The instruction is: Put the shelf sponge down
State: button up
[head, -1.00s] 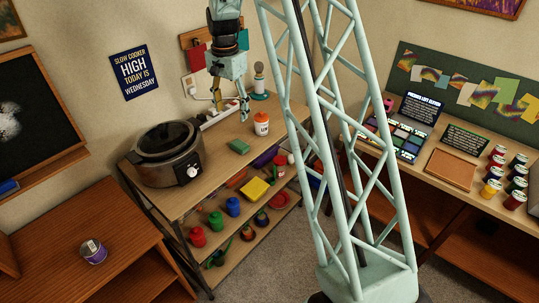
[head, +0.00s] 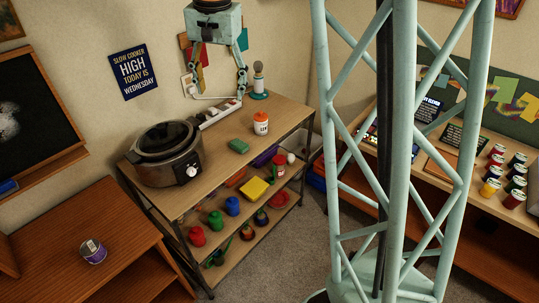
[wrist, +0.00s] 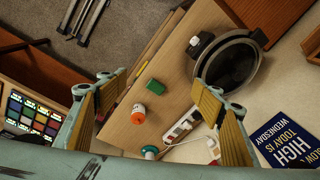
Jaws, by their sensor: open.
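A green sponge-like block (head: 238,146) lies flat on the shelf unit's wooden top. It also shows in the wrist view (wrist: 155,87). A yellow sponge-like block (head: 254,187) lies on the shelf below; I cannot tell which of the two is the shelf sponge. My gripper (head: 216,88) is above the back of the top, behind and above the green block, touching neither block. In the wrist view its fingers (wrist: 160,82) are spread wide with nothing between them, and the green block is seen well below through the gap.
Red, blue and green containers fill the lower shelf. Bare wood lies around the green block.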

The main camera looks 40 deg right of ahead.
jog(key=s+a+r+n, duration=0.2)
jog(key=s+a+r, duration=0.2)
jog(key=s+r, duration=0.45)
jog(key=s+a+n+t, duration=0.1)
jog(key=s+a+n, duration=0.2)
jog(key=s, duration=1.3)
jog(key=s+a+r+n+t, duration=0.1)
jog(key=s+a+n, duration=0.3)
jog(key=s, duration=1.2)
jog(key=shift+s+a, duration=0.4)
jog(key=shift+s, duration=0.1)
notch_tip(320, 180, down, 12)
jog(key=b, duration=1.2)
jog(key=shift+t, duration=0.3)
